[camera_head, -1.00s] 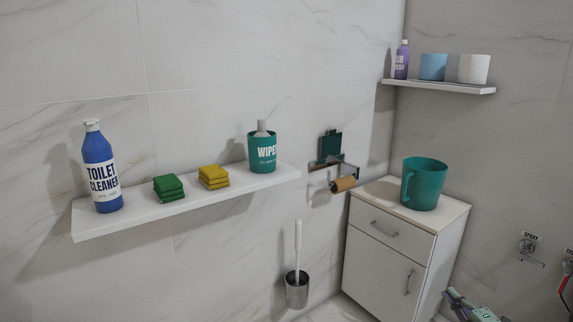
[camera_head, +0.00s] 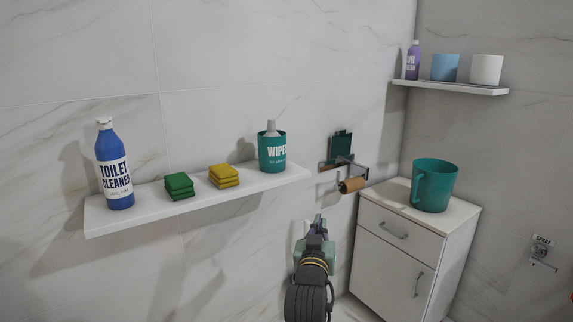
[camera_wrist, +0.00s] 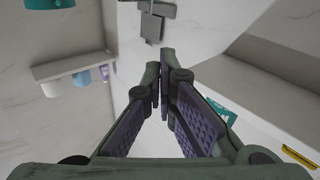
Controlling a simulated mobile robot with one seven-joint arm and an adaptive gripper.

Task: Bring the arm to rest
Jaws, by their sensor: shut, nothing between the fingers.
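My gripper (camera_head: 315,222) shows at the lower middle of the head view, in front of the wall, below the right end of the long shelf and left of the white cabinet. Its dark wrist and forearm run down to the bottom edge. In the wrist view its two fingers (camera_wrist: 160,92), with purple ribbed pads, come together at the tips. Nothing is held between them. The toilet brush and its metal holder are hidden behind my arm.
The long shelf (camera_head: 146,218) holds a blue toilet cleaner bottle (camera_head: 116,172), green sponges (camera_head: 179,188), yellow sponges (camera_head: 225,178) and a wipes tub (camera_head: 271,155). A paper holder (camera_head: 351,184) juts out above my gripper. A teal mug (camera_head: 434,187) stands on the cabinet (camera_head: 397,245).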

